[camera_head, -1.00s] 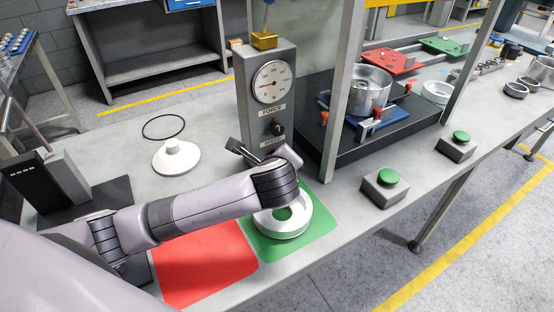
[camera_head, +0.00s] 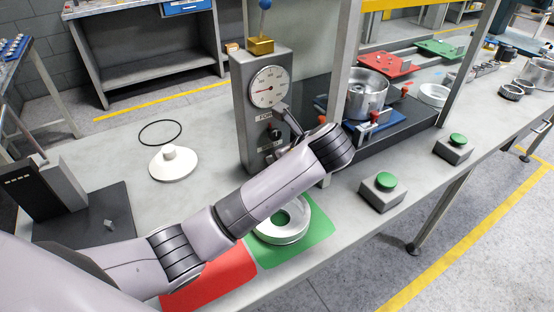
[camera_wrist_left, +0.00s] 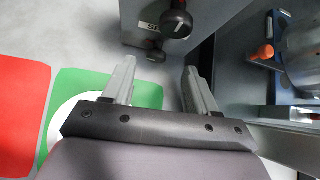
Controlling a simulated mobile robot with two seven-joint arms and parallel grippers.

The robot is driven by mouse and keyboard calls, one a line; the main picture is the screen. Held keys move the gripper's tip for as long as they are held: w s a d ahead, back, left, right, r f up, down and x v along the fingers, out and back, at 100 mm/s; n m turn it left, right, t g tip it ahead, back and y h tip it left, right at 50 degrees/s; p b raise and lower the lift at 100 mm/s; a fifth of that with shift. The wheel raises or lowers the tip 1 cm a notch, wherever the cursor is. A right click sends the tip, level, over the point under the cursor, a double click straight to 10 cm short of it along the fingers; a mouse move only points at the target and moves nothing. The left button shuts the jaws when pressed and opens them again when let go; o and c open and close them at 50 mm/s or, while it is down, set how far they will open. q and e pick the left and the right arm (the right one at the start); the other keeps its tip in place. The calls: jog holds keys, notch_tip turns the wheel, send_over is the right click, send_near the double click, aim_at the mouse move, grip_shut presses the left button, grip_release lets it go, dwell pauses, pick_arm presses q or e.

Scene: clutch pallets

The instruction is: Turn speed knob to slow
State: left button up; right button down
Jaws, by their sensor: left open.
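The grey column (camera_head: 241,112) stands on the table, with a round dial (camera_head: 268,86) and a force label. A black knob (camera_head: 276,134) shows below that label. In the left wrist view, two dark knobs show: the nearer upper knob (camera_wrist_left: 177,22) and a lower knob (camera_wrist_left: 155,55), with a partly hidden label starting "SP" beside them. My left gripper (camera_wrist_left: 159,68) is open and empty in front of the column, its fingertips on either side of the lower knob, apparently short of it. In the head view, my left arm partly hides the column's lower front. My right gripper is out of view.
A green mat (camera_head: 319,229) with a white ring (camera_head: 282,237) and a red mat (camera_head: 212,283) lie below my arm. A black fixture base (camera_head: 400,137) and frame post (camera_head: 345,60) stand right of the column. Two green-button boxes (camera_head: 382,190) sit nearer the front edge.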

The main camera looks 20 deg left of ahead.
pick_arm(q)
jog(key=shift+d+f+m+g, duration=0.25)
jog(key=shift+f+m+g, duration=0.15)
jog(key=shift+g, duration=0.1)
jog(key=x, duration=0.6)
jog(key=shift+w+a, duration=0.15)
jog(key=shift+a, duration=0.1)
jog(key=c, duration=1)
